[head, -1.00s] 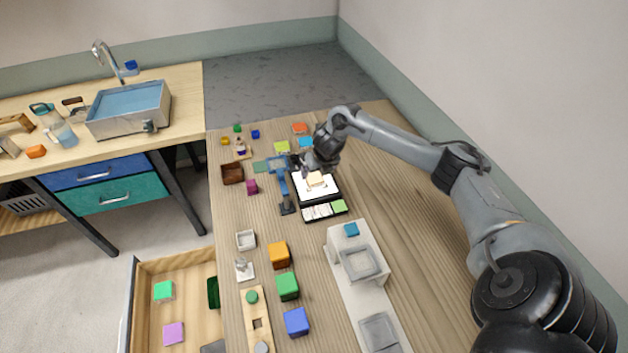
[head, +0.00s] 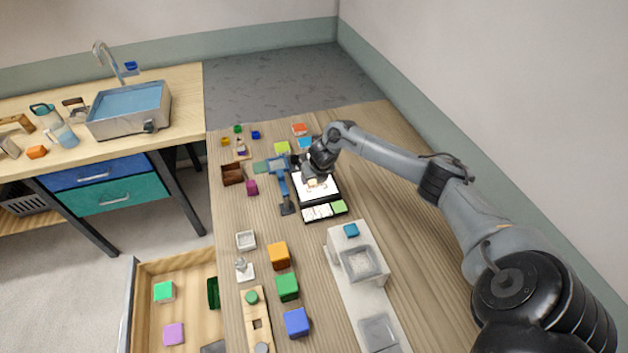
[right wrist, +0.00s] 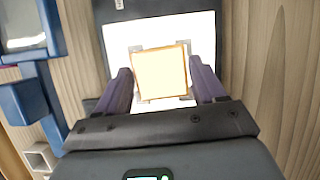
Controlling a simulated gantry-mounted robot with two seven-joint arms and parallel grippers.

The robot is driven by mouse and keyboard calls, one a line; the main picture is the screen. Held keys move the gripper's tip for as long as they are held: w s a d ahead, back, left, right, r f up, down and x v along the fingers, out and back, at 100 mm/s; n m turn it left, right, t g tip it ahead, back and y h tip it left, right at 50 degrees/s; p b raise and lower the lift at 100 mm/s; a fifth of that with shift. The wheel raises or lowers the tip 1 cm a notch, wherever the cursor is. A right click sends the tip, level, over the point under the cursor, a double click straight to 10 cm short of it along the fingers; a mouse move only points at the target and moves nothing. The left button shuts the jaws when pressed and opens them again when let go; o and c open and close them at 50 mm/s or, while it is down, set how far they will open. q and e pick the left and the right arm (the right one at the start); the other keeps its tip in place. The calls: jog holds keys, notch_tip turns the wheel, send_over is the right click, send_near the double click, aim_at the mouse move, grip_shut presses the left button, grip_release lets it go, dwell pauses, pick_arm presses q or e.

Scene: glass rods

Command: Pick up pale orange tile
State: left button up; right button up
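The pale orange tile (right wrist: 160,74) lies on the bright white panel of a black-framed stand, between the fingers of my right gripper (right wrist: 161,78) in the right wrist view. The fingers are apart, one on each side of the tile; a narrow light gap shows at the right finger, and contact at the left is unclear. In the head view my right gripper (head: 313,178) is low over the panel and partly covers the tile (head: 312,184). My left gripper is not in view.
The black-framed stand (head: 324,222) has a green patch at its front. A blue post-like fixture (head: 284,190) stands close to its left. A white block with trays (head: 345,240) is nearer. Coloured cubes, including an orange one (head: 278,255), stand front left. Bare wood lies right of the stand.

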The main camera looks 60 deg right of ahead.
jog(key=c, duration=0.7)
jog(key=shift+c, duration=0.2)
jog(key=shift+r, duration=0.1)
